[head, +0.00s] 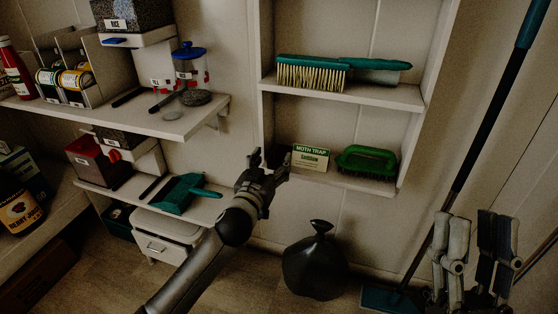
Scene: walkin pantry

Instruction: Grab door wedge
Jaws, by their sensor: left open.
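My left gripper (268,160) is open. Its fingertips are at the left end of the lower niche shelf (345,183), just left of the moth trap box. A small dark shape shows by its fingertips; I cannot tell whether it is the door wedge or part of the gripper. No door wedge can be clearly made out elsewhere. My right gripper (474,225) is at the lower right, fingers up and apart, with nothing seen between them.
The moth trap box (311,158) and a green scrub brush (367,162) stand on the lower niche shelf. A teal-handled brush (312,73) lies above. A black bag (315,268) sits on the floor. A teal broom (462,165) leans near my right gripper. Loaded shelves (190,122) are left.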

